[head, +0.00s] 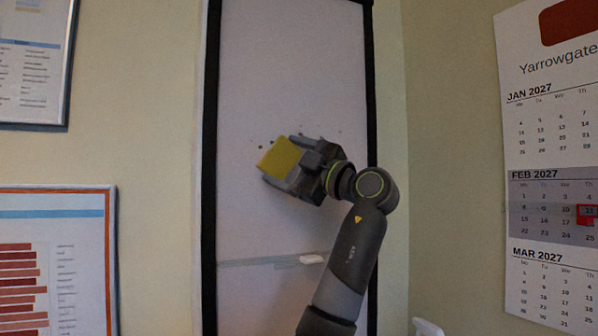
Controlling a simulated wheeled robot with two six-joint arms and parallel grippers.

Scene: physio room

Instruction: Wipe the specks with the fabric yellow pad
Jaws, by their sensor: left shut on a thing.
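The yellow fabric pad (279,157) is in my left gripper (284,163), which is shut on it. The gripper is in front of a tall pale board (285,60) with a dark frame. I cannot tell whether the pad touches the board. Small dark specks (261,147) show on the board just left of and above the pad. More faint specks (339,131) show above the gripper to the right. The pad, gripper and arm hide part of the board. My right gripper is not in view.
A small white item (311,259) sits at a thin ledge (245,263) low on the board. A wall calendar (550,150) hangs at the right. Framed posters (55,255) hang at the left. Part of a white object (427,327) shows at the bottom edge. The upper board is clear.

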